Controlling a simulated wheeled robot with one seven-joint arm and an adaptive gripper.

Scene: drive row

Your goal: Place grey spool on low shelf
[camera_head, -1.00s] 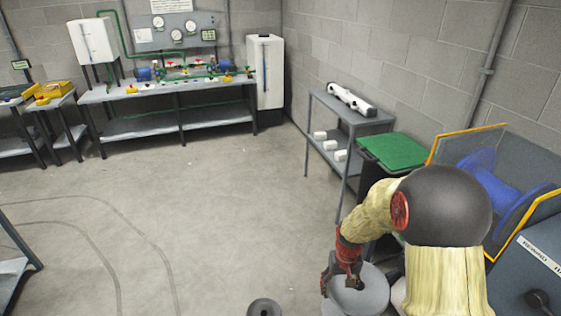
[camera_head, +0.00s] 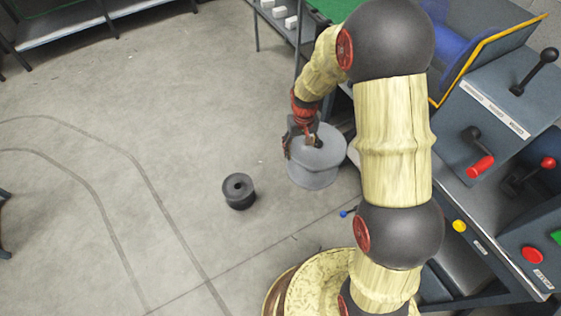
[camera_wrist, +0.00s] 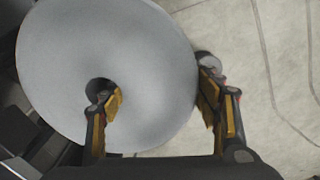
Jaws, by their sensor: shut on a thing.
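The grey spool (camera_head: 316,172) is a wide, pale grey reel with a round hole in its top. My gripper (camera_head: 303,143) is shut on it from above and holds it upright over the floor. In the wrist view, one finger of my gripper (camera_wrist: 160,108) is in the hole of the spool (camera_wrist: 150,55) and the other is outside the rim. A low shelf (camera_head: 271,22) of a grey rack shows at the top edge, with several small white blocks on it. The rack's upper part is out of frame.
A dark small spool (camera_head: 239,193) stands on the floor left of the grey spool. A control console (camera_head: 490,170) with levers and buttons stands at the right. A green-lidded bin (camera_head: 335,8) is partly hidden behind my arm. The floor at left is open.

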